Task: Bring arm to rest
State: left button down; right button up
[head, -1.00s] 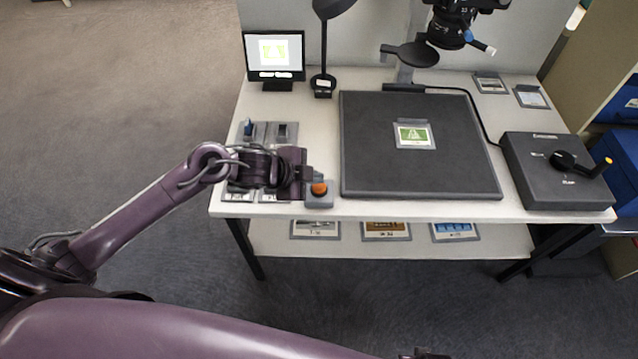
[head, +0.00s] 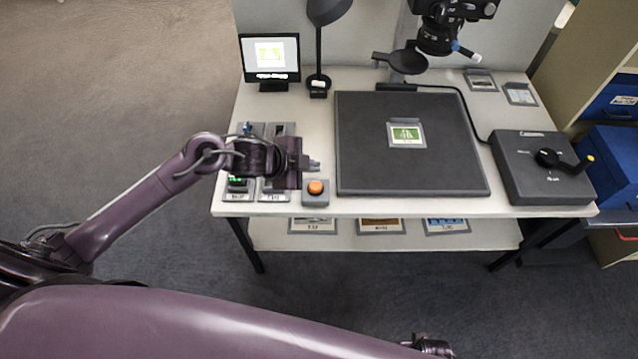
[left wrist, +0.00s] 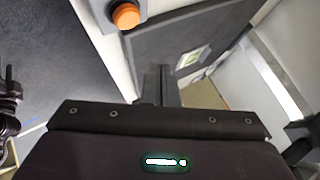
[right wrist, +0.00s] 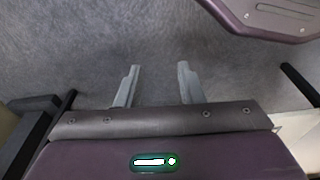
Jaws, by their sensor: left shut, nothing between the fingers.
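My left arm reaches in from the left in the head view. Its gripper (head: 314,164) is above the left part of the table, just behind the orange button (head: 315,187). The left gripper's fingers (left wrist: 160,85) are shut and empty in the left wrist view, with the orange button (left wrist: 126,15) beyond them. My right gripper (right wrist: 158,85) is open and empty above grey floor in the right wrist view. In the head view only a small part of the right gripper shows at the bottom edge.
The white table (head: 380,207) holds a dark board (head: 410,165) with a small green picture, a control box (head: 545,170), a small screen (head: 270,58) and a lamp (head: 318,50). Blue boxes (head: 615,150) stand on the right shelf. Open carpet (head: 100,100) lies at left.

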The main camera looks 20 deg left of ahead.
jog(key=shift+w+r, duration=0.1)
dwell(0.3)
